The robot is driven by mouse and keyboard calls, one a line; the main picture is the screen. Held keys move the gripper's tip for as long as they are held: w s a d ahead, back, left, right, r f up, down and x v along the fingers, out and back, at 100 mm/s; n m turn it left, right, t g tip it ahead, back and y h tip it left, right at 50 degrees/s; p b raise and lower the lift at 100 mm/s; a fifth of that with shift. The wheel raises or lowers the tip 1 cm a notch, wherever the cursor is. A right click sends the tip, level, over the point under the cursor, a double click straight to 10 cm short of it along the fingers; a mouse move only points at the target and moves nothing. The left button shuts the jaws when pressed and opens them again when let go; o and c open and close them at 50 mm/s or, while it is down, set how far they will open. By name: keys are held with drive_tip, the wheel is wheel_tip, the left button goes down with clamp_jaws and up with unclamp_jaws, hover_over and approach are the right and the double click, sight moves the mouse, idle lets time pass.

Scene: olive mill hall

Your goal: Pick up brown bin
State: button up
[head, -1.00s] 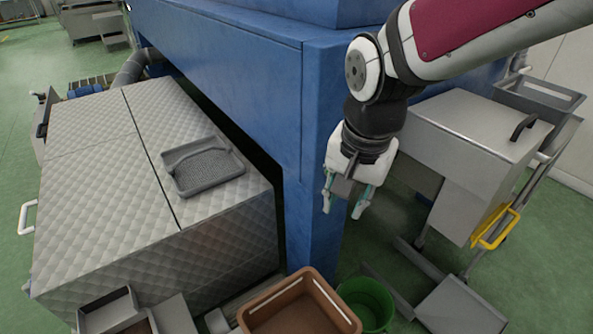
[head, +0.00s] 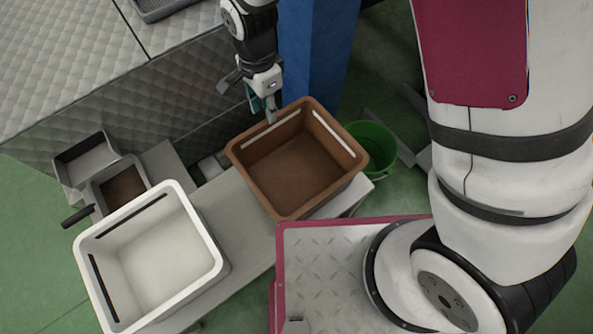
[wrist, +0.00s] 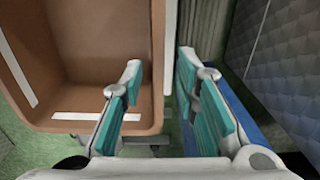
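The brown bin (head: 300,168) is an open, empty tub with pale strips along two inner walls. It sits at the right end of a low grey bench (head: 238,218). My gripper (head: 264,110) is at the bin's far-left rim, pointing down, with its fingers apart. In the wrist view, the brown bin (wrist: 90,55) fills the left side. One finger of my gripper (wrist: 163,75) is over the bin's inside and the other is outside its wall, so the rim lies between them. I cannot tell whether either finger touches it.
A white bin (head: 152,262) stands left of the brown bin on the bench. A green bucket (head: 372,147) is close on its right. A blue post (head: 318,60) and a quilted grey machine (head: 150,95) stand behind. Small metal trays (head: 88,160) are at the left.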

wheel_tip(320, 180, down, 4)
drive_tip(key=shift+f+b, duration=0.1)
drive_tip(key=shift+b, duration=0.5)
drive_tip(key=shift+s+d+f+b, duration=0.15)
drive_tip(key=shift+f+b, duration=0.55)
drive_tip(key=shift+f, duration=0.65)
drive_tip(key=shift+s+d+f+b, duration=0.15)
drive_tip(key=shift+f+b, duration=0.55)
drive_tip(key=shift+f, duration=0.6)
drive_tip(key=shift+r, duration=0.1)
clamp_jaws()
